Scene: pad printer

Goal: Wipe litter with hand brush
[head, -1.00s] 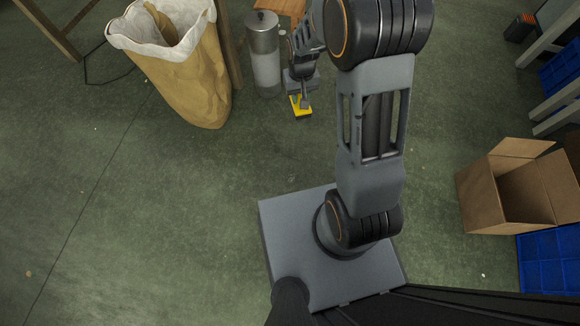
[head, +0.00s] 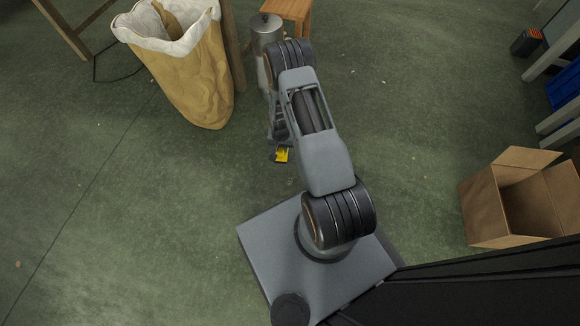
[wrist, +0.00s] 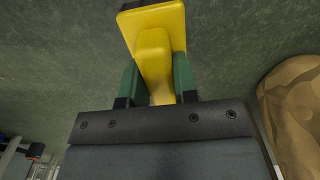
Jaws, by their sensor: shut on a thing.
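The hand brush (head: 282,155) is yellow and shows just beyond the end of my arm, low over or on the floor; I cannot tell which. In the wrist view the brush (wrist: 157,40) has a yellow handle and body, with a dark edge at the top. My gripper (wrist: 157,82) is shut on the handle, one green finger on each side. In the head view my arm hides most of the gripper. A few tiny pale specks (head: 413,155) lie on the green floor; I cannot tell if they are litter.
A tan sack (head: 190,85) with a white rim stands left of my arm, close to a wooden post. A metal canister (head: 266,32) and a wooden stool (head: 291,8) are behind the arm. An open cardboard box (head: 490,205) is at right.

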